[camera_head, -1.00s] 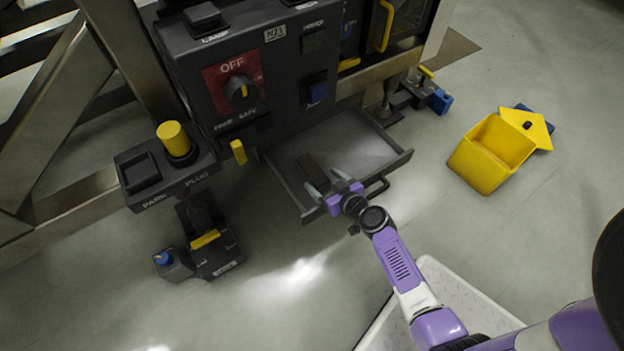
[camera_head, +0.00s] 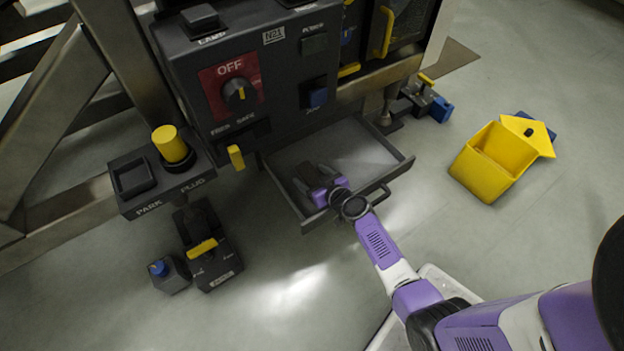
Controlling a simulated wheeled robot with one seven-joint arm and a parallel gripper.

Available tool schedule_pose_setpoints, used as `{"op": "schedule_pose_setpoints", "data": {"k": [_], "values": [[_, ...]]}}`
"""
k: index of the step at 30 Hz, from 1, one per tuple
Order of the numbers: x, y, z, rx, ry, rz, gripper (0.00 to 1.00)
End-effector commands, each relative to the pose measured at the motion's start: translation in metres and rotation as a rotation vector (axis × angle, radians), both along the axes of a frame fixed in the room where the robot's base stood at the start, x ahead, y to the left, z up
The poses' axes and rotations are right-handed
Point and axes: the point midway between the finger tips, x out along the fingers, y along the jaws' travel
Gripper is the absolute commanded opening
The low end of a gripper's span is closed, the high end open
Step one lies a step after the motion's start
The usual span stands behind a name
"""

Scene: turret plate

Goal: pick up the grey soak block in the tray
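The tray (camera_head: 355,147) is an open grey drawer pulled out below the dark control panel. The soak block (camera_head: 308,171), small and dark grey, lies in its left part and is partly hidden by my gripper. My gripper (camera_head: 311,180), purple with grey fingers, reaches over the tray's front wall and down into it. The fingers are apart, one at each side of the block's near end. I cannot tell whether they touch the block.
The tray's front handle (camera_head: 373,196) is close to my wrist. The panel (camera_head: 250,75) with its knob stands behind the tray. A yellow bin (camera_head: 485,170) is on the floor at right. A yellow-topped plug unit (camera_head: 170,145) is at left.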

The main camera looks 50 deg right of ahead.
Motion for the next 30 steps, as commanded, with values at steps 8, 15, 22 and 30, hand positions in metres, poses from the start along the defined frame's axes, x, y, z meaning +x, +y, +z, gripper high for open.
{"op": "schedule_pose_setpoints", "data": {"k": [8, 15, 22, 30], "values": [[0.0, 0.0, 0.0, 0.0, 0.0, 0.0, 0.23], [0.0, 0.0, 0.001, 0.0, -0.001, 0.0, 0.04], [0.0, 0.0, 0.006, -0.001, -0.001, 0.0, 0.04], [0.0, 0.0, 0.036, -0.001, -0.002, 0.0, 0.04]]}}
